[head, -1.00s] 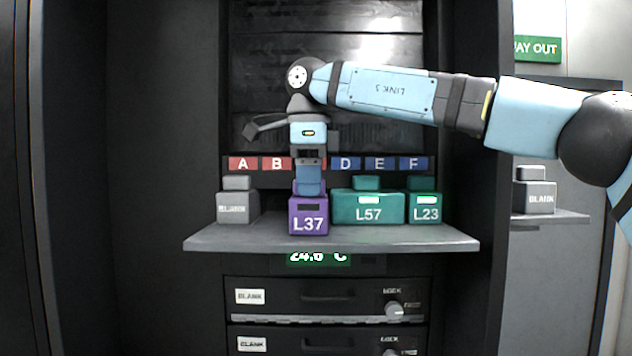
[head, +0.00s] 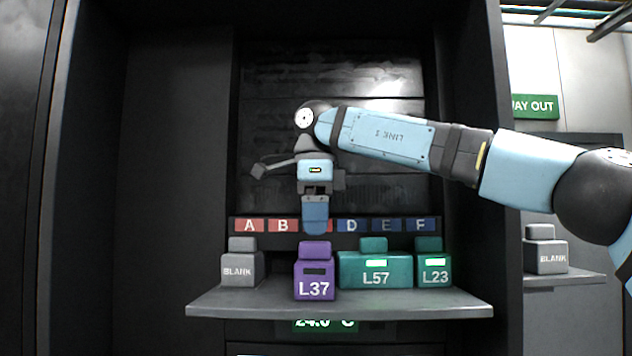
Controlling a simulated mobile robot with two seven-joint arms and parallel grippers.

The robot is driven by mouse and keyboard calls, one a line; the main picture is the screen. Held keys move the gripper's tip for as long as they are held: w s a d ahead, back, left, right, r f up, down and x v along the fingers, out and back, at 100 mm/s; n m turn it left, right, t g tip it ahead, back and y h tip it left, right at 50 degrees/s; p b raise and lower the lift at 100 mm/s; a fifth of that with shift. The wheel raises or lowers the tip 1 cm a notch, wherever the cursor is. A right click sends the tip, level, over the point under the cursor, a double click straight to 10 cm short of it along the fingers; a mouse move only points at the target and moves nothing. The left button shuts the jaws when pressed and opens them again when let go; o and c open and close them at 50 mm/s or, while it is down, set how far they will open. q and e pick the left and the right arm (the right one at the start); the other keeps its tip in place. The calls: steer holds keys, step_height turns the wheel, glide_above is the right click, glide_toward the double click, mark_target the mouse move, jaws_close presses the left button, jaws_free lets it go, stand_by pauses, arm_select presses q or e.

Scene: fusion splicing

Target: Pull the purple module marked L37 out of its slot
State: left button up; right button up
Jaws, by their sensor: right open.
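The purple module L37 (head: 315,279) sits upright on the grey shelf (head: 400,304), between a grey BLANK module and the teal L57 module. It has a smaller purple block on top as its grip. My right gripper (head: 315,228) is open and empty just above that top block, with its fingers pointing down and a small gap between them and the block. The gripper covers the slot label between B and D. My left gripper is not in view.
The teal modules L57 (head: 375,269) and L23 (head: 434,270) stand to the right of L37. A grey BLANK module (head: 241,265) stands to the left. A row of letter labels (head: 250,225) runs behind. Another BLANK block (head: 546,256) is on a side shelf at right.

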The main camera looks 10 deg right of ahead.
step_height(320, 180, up, 10)
steer(key=shift+p, duration=0.3)
steer(key=shift+f, duration=0.1)
stand_by(0.3)
steer(key=shift+s+f, duration=0.1)
